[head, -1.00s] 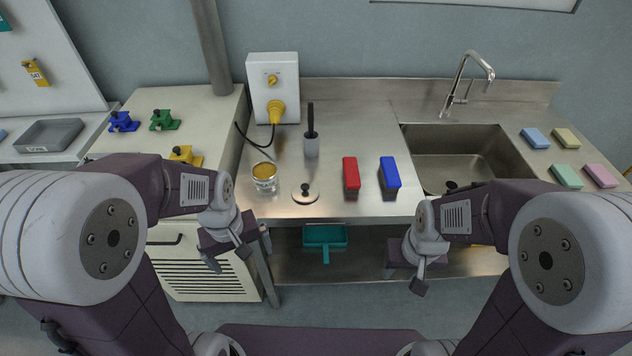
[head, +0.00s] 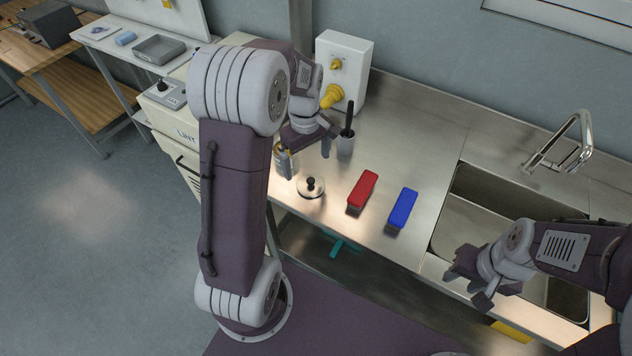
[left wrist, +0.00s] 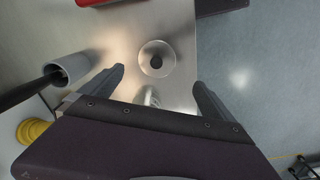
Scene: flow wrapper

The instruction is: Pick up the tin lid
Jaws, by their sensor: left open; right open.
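The tin lid (head: 311,189), a round metal disc with a black knob, lies flat on the steel counter near its front edge. In the left wrist view the lid (left wrist: 146,63) shows ahead of and between the fingers. My left gripper (head: 306,148) is open and empty above the counter, just behind the lid and apart from it; its open fingers also show in the left wrist view (left wrist: 160,80). The tin (head: 284,162) stands left of the lid, partly hidden by my left gripper. My right gripper (head: 468,287) is open and empty in front of the sink.
A grey cup (head: 345,144) with a black-handled tool stands behind the lid. A red block (head: 363,188) and a blue block (head: 403,207) lie to its right. A white socket box (head: 350,65) with a yellow plug stands behind. The sink (head: 470,215) is at the right.

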